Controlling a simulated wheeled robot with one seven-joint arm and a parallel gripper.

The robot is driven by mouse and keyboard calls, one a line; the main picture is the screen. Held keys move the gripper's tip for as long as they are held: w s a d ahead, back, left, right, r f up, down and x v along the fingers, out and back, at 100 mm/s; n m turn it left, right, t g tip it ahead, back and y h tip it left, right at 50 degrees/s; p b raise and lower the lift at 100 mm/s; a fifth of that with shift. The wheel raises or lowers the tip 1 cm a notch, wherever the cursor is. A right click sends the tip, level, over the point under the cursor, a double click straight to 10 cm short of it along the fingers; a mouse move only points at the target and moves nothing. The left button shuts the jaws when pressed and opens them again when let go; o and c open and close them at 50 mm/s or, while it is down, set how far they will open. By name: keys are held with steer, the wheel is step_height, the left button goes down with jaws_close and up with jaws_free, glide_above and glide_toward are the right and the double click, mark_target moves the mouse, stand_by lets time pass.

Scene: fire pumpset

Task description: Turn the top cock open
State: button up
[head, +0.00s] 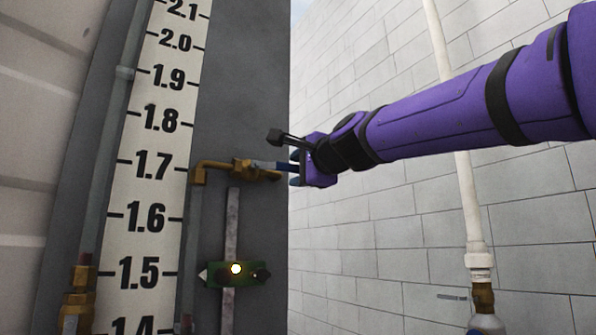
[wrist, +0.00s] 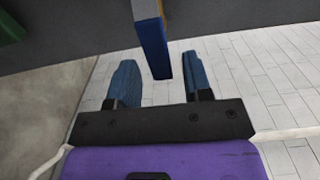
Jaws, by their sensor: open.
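The top cock (head: 243,169) is a brass fitting on the grey panel beside the scale, near the 1.7 mark. Its blue lever (head: 270,165) points right, toward my gripper (head: 297,174). In the wrist view the blue lever (wrist: 153,48) comes down from the top, and its free end lies between the two blue fingertips of my gripper (wrist: 162,82). My gripper is open, with a gap to the lever on both sides. In the head view the fingers partly overlap the lever's end.
A white scale (head: 150,170) with black numbers stands left of the cock. Below the cock is a green slider (head: 238,276) with a glowing light on a vertical rail. Another brass fitting (head: 77,302) is at lower left. A white pipe (head: 468,210) runs down the block wall at right.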

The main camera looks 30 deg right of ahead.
steer(key=s, duration=1)
step_height(320, 180, down, 22)
steer(key=s+a+r+n+g+y, duration=0.1)
steer(key=s+a+n+g, duration=0.15)
steer(key=n+g, duration=0.6)
steer(key=s+f+n+g, duration=0.1)
steer(key=s+f+n, duration=0.1)
steer(key=f, duration=0.4)
steer(key=s+f+n+g, duration=0.2)
steer(key=s+f+n, duration=0.1)
steer(key=f, duration=0.3)
steer(key=s+f+n+g+h, duration=0.1)
steer(key=s+f+n, duration=0.1)
steer(key=f+n, duration=0.2)
step_height(320, 180, down, 2)
steer(key=shift+s+d+f+n, duration=0.1)
steer(key=shift+s+d+n, duration=0.2)
steer(key=shift+s+n, duration=0.05)
